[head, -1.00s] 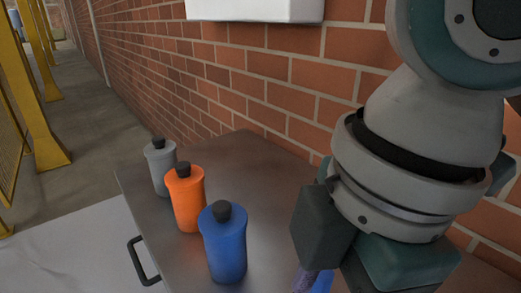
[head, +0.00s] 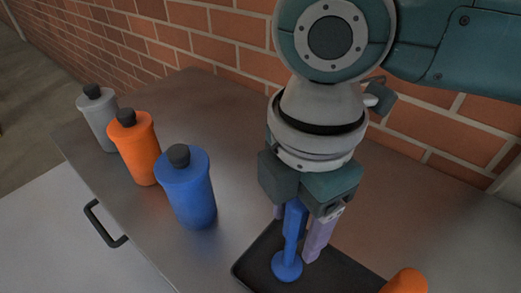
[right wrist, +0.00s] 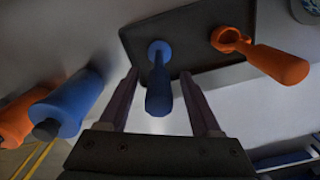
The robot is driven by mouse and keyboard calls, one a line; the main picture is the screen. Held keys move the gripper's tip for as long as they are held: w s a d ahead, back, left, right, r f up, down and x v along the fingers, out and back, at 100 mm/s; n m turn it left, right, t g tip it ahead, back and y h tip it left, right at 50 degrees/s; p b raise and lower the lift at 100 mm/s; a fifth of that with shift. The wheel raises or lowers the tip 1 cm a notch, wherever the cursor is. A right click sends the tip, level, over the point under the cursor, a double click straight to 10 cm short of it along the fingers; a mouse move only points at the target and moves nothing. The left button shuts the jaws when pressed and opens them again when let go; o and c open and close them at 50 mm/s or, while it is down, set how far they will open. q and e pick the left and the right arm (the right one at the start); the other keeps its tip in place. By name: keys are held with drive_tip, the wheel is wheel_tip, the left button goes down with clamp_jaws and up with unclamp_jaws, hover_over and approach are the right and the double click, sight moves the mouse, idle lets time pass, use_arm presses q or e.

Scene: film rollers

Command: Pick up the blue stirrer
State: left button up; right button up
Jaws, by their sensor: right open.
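The blue stirrer (head: 291,238) stands upright in the dark tray (head: 246,262), its round foot down and its handle up. It also shows in the right wrist view (right wrist: 159,88), over the tray (right wrist: 190,53). My right gripper (head: 294,235) points down over the tray, with its purple fingers on either side of the stirrer's handle. In the right wrist view the gripper (right wrist: 161,95) is open, with gaps between both fingers and the stirrer. My left gripper is not in view.
An orange stirrer (right wrist: 262,57) is beside the blue one; its top shows in the head view (head: 405,281). Blue (head: 187,190), orange (head: 136,148) and grey (head: 101,120) bottles stand in a row at the left of the metal table. A brick wall (head: 228,27) runs behind.

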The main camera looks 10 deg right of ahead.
drive_tip(key=shift+f, duration=0.2)
clamp_jaws()
idle(0.4)
